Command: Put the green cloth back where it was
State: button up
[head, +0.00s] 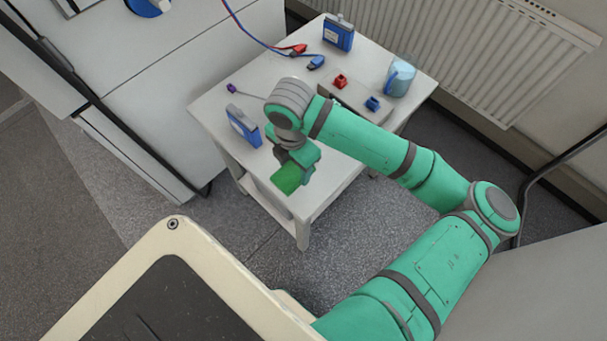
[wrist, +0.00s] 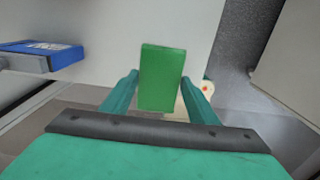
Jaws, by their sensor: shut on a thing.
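The green cloth (head: 287,178) looks like a small folded green block. My gripper (head: 296,165) is shut on it above the front part of the white table (head: 325,170). In the wrist view the green cloth (wrist: 161,78) stands out between the two teal fingers (wrist: 160,95). In the head view the gripper's fingers are partly hidden by my wrist. I cannot tell how high the cloth is above the table top.
A blue battery (head: 243,127) stands left of my gripper; another (head: 338,33) is at the back. The front right tabletop looks clear.

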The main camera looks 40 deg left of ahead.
jog(key=shift+w+d+f, duration=0.35)
jog(key=shift+f, duration=0.25)
jog(key=shift+w+d+f, duration=0.3)
jog(key=shift+d+f, duration=0.05)
jog(key=shift+f, duration=0.2)
jog(key=shift+w+d+f, duration=0.1)
jog(key=shift+d+f, duration=0.05)
jog(key=shift+f, duration=1.7)
jog(key=o, duration=1)
jog(key=shift+r, duration=0.15)
notch_tip(320, 180, up, 12)
jog(key=shift+f, duration=0.1)
